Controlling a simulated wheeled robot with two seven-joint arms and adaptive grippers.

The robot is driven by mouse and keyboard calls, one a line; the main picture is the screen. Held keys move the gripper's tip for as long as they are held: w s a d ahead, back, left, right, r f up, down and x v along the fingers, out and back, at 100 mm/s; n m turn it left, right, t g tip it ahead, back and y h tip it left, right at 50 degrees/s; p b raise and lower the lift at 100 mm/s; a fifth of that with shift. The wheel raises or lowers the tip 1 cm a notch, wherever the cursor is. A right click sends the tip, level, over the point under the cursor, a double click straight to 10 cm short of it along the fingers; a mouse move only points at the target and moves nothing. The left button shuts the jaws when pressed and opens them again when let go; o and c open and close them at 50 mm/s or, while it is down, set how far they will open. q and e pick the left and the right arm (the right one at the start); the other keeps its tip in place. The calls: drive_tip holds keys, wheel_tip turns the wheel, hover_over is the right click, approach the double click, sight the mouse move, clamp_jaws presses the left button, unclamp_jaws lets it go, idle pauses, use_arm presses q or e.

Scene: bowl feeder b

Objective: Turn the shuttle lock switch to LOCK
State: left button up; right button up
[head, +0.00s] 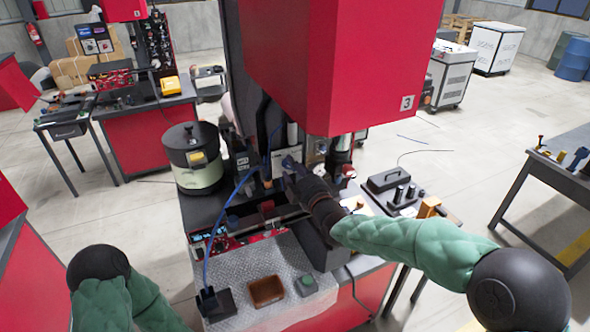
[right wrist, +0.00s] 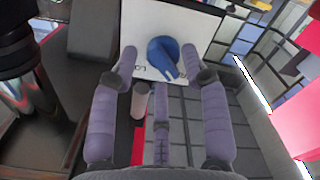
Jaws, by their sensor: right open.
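The shuttle lock switch is a blue knob (right wrist: 168,55) on a white plate (right wrist: 139,37) with dark lettering, partly covered, in the right wrist view. The letters "LO" show at its lower left; I cannot tell for certain which position the knob points to. My right gripper (right wrist: 160,66) is open, with purple-grey fingers on either side of the knob and a third finger below it. No finger clearly touches the knob. In the head view my right gripper (head: 292,172) is at the machine's front, largely hiding the switch. My left gripper is out of view.
The red machine head (head: 335,60) hangs above the work area. A lidded round bowl (head: 197,165) stands left of it.

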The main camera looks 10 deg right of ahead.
clamp_jaws()
drive_tip(key=shift+f+m+b, duration=0.2)
drive_tip(key=shift+m+b, duration=0.2)
drive_tip(key=shift+b, duration=0.45)
drive_tip(key=m+b, duration=0.4)
drive_tip(key=b, duration=0.1)
drive_tip(key=m+b, duration=0.4)
drive_tip(key=b, duration=0.1)
drive_tip(key=m+b, duration=0.4)
drive_tip(key=b, duration=0.2)
drive_tip(key=shift+f, duration=0.3)
drive_tip(key=m+b, duration=0.2)
drive_tip(key=shift+m, duration=0.3)
drive_tip(key=shift+m+b, duration=0.8)
drive_tip(key=shift+m, duration=0.4)
drive_tip(key=shift+r, duration=0.1)
